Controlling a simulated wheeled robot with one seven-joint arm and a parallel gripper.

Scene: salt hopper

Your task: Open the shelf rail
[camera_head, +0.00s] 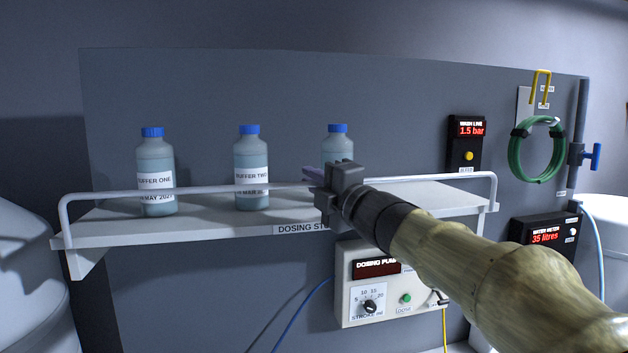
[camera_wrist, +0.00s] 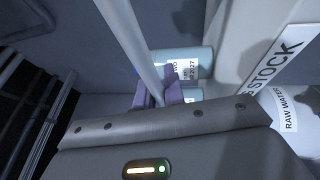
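The shelf rail (camera_head: 213,188) is a pale bar along the front of the white shelf (camera_head: 110,228), bent back at both ends. It stands raised above the shelf's front edge, in front of the bottles. My gripper (camera_head: 313,175) is at the middle of the rail. In the wrist view the rail (camera_wrist: 130,38) runs down between the purple fingertips (camera_wrist: 157,94), which sit close on both sides of it. The gripper body hides the rail beyond the fingers. The bottles Buffer One (camera_head: 155,160), Buffer Two (camera_head: 251,155) and a third (camera_head: 338,135), partly hidden by my gripper, stand upright on the shelf.
A dosing pump (camera_head: 350,292) hangs below the shelf, partly behind my arm. To the right are a wash line display (camera_head: 466,140), a green hose coil (camera_head: 514,150), a blue valve (camera_head: 591,156) and a water meter (camera_head: 540,240). A pale rounded tank (camera_head: 25,290) is at left.

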